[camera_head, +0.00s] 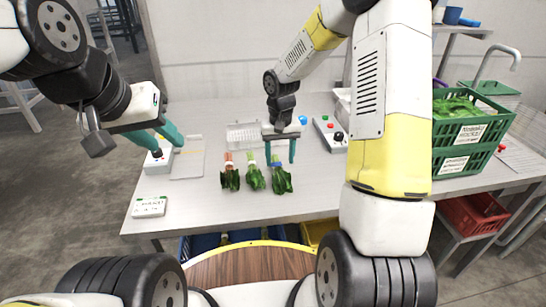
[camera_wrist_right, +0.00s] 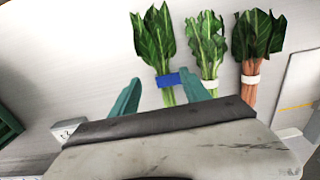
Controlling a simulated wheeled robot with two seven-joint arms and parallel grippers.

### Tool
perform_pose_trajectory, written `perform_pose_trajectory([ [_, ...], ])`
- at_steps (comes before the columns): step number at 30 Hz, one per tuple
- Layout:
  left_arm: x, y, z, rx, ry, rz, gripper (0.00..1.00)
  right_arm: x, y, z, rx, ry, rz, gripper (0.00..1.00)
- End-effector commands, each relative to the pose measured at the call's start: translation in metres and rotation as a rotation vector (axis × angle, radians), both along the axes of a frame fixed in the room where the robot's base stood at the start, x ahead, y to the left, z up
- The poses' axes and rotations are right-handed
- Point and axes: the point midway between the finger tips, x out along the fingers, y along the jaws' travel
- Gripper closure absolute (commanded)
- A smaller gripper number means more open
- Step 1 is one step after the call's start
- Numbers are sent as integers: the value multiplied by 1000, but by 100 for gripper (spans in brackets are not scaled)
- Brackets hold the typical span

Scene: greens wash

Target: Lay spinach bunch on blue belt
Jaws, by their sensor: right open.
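Three leafy bunches lie in a row on the metal table. The right one (camera_head: 282,182) has pale green stems and a blue band, the middle one (camera_head: 255,178) pale stems and a white band, the left one (camera_head: 230,178) reddish stems and a white band. I cannot tell by name which is spinach. My right gripper (camera_head: 280,160) is open over the blue-banded bunch's stems; in the right wrist view that bunch (camera_wrist_right: 157,42) lies between the fingertips, its lower stems partly hidden. My left gripper (camera_head: 167,138) is open and empty at the table's left. No blue belt is clearly visible.
A white button box (camera_head: 158,161) and a grey board (camera_head: 188,160) are near my left gripper. A labelled white box (camera_head: 150,207) sits at the front left. Green crates (camera_head: 462,135) holding greens stand at right.

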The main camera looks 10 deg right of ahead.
Motion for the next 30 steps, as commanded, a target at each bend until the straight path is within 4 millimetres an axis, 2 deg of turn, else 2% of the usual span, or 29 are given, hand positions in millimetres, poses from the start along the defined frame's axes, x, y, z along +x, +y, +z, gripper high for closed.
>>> perform_pose_trajectory([
  [3, 0, 0, 0, 0, 0, 0, 64, 1, 5, -20, 1, 4, 2, 45],
  [6, 0, 0, 0, 0, 0, 0, 64, 1, 4, -31, 0, 3, 1, 45],
  [15, 0, 0, 0, 0, 0, 0, 64, 2, 4, -37, 0, -1, 0, 45],
  [17, 0, 0, 0, 0, 0, 0, 64, 2, 4, -36, 0, -1, 0, 55],
  [24, 0, 0, 0, 0, 0, 0, 64, 2, 4, -36, 0, 0, 1, 100],
  [30, 0, 0, 0, 0, 0, 0, 64, 2, 4, -36, 0, -1, 1, 100],
])
